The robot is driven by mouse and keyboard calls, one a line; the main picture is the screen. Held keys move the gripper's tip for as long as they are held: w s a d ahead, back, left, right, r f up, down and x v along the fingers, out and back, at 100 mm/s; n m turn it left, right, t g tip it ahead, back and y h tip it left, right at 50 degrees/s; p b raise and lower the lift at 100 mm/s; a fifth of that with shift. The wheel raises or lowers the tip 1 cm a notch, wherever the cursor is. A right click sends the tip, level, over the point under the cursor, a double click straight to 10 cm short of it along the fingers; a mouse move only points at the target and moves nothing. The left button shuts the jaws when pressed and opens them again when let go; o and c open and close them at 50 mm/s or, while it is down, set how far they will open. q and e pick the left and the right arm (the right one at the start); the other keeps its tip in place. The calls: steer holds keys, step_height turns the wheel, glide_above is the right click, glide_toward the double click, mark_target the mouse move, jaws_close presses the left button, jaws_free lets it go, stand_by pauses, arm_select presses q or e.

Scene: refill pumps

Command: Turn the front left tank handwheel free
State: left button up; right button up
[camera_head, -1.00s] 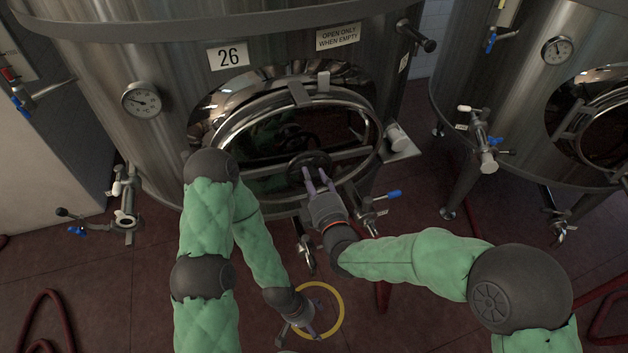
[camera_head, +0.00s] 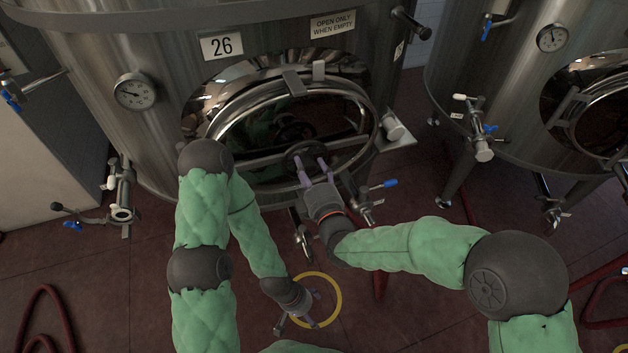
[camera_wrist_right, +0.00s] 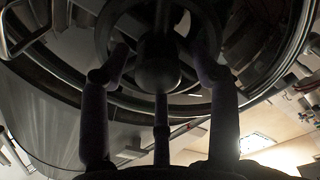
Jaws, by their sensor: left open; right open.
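The steel tank marked 26 (camera_head: 150,40) has an oval manway door (camera_head: 345,115) with a dark handwheel (camera_head: 298,148) on its crossbar. My right gripper (camera_head: 312,163) is at the handwheel, its open fingers pointing at it. In the right wrist view the handwheel's hub (camera_wrist_right: 158,68) lies between the open fingers of my right gripper (camera_wrist_right: 162,65), with rim and spokes behind. I cannot tell whether the fingers touch the wheel. My left gripper (camera_head: 296,318) is open, low over the floor, and empty.
A yellow ring (camera_head: 338,300) is on the floor beside my left gripper. A valve with a blue handle (camera_head: 383,185) sits below the door at the right. A second tank (camera_head: 510,80) stands at the right. Red hoses (camera_head: 50,310) lie on the floor.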

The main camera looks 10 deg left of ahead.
steer(key=v, duration=1.1)
steer(key=shift+s+d, duration=0.2)
steer(key=d+f+m+g+h, duration=0.2)
steer(key=d+f+m, duration=0.2)
steer(key=f, duration=0.3)
steer(key=w+d+f+m+g+h, duration=0.1)
steer(key=d+f+m+g, duration=0.15)
steer(key=f, duration=0.35)
steer(key=d+f+m+g+h, duration=0.2)
steer(key=d+f+m, duration=0.2)
steer(key=f, duration=0.3)
steer(key=s+d+f+m+g+p, duration=0.1)
steer(key=s+d+f+m+g, duration=0.3)
steer(key=s+f+m, duration=0.2)
steer(key=s+d+f+m+g+h, duration=0.1)
steer(key=s+d+f+m+g, duration=0.3)
steer(key=s+f+m, duration=0.2)
step_height(320, 180, down, 4)
steer(key=shift+s+r+p, duration=0.15)
steer(key=shift+s+p, duration=0.2)
steer(key=shift+s, duration=0.85)
steer(key=shift+d, duration=0.1)
